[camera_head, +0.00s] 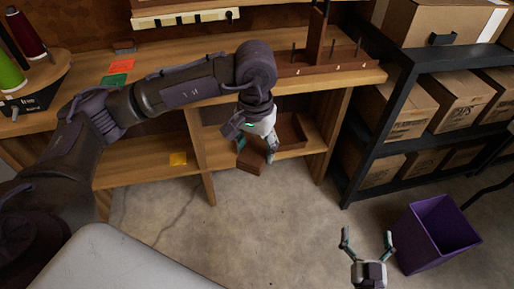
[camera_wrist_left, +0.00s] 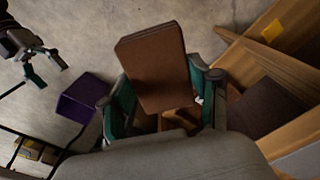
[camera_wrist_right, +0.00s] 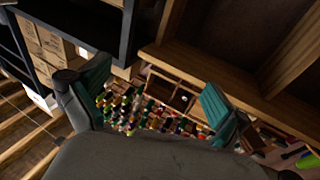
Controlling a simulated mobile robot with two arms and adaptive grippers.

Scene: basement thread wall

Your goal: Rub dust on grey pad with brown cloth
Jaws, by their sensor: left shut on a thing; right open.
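My left gripper (camera_head: 254,145) is shut on a folded brown cloth (camera_head: 250,161), held in the air in front of the lower shelf. In the left wrist view the cloth (camera_wrist_left: 155,62) shows as a flat brown slab between the teal fingers. My right gripper (camera_head: 366,243) is open and empty over the floor at the lower right. In the right wrist view its teal fingers (camera_wrist_right: 152,95) are wide apart with nothing between them. I cannot clearly make out the grey pad or any dust; a small flat grey item (camera_head: 125,50) lies at the back of the worktop.
A wooden bench (camera_head: 150,70) runs along the wall, with green and orange notes and a thread stand (camera_head: 30,85) at left. A black rack (camera_head: 385,110) with cardboard boxes and a purple bin (camera_head: 425,235) stand right. Middle floor is clear.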

